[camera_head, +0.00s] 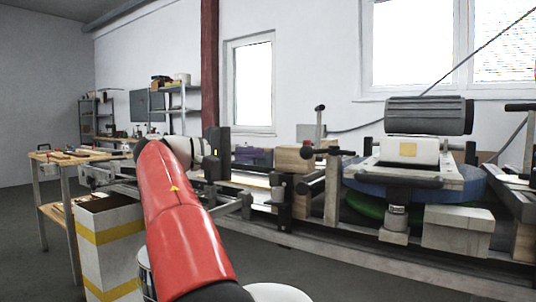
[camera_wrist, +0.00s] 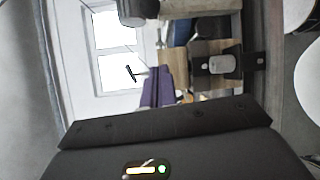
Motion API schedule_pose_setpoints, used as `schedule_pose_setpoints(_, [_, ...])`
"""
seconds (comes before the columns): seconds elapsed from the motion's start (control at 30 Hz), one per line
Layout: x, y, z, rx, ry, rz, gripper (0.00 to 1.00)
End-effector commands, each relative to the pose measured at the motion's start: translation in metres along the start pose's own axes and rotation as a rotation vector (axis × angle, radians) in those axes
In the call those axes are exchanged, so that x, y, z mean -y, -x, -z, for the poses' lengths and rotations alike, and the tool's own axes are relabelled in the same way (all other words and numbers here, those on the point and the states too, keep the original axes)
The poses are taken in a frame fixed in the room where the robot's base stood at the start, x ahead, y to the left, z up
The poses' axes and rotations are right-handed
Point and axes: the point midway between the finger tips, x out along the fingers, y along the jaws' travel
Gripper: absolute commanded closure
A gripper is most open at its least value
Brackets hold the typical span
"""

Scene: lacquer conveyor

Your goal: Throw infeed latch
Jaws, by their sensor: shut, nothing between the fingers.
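My gripper (camera_head: 217,153) is the dark block at the end of my red arm, left of centre in the head view. It is shut and empty, in front of the left part of the conveyor line (camera_head: 330,243). Its dark body (camera_wrist: 170,145) fills the bottom of the wrist view. A thin upright lever with a black knob (camera_head: 320,108) stands right of my gripper. Black-ended bars (camera_head: 306,152) sit below it, apart from my gripper. I cannot tell which part is the infeed latch.
A round blue table with a grey motor (camera_head: 430,115) stands at the right. A yellow-striped box (camera_head: 108,245) and a workbench (camera_head: 68,157) stand at the left. A purple block (camera_wrist: 157,88) and a light cylinder (camera_wrist: 222,63) show in the wrist view. Floor is open at front right.

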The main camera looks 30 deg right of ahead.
Motion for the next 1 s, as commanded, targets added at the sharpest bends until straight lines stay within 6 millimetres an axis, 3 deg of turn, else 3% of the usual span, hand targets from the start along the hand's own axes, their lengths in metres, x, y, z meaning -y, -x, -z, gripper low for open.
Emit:
schedule_pose_setpoints(0.17, [0.0, -0.023, -0.002, 0.006, -0.001, 0.0, 1.0])
schedule_pose_setpoints(0.53, [-0.001, -0.101, -0.002, 0.004, 0.0, 0.001, 1.0])
schedule_pose_setpoints(0.7, [0.001, -0.09, -0.026, -0.002, -0.001, 0.002, 1.0])
schedule_pose_setpoints(1.0, [0.0, -0.085, -0.038, -0.001, 0.001, 0.001, 1.0])
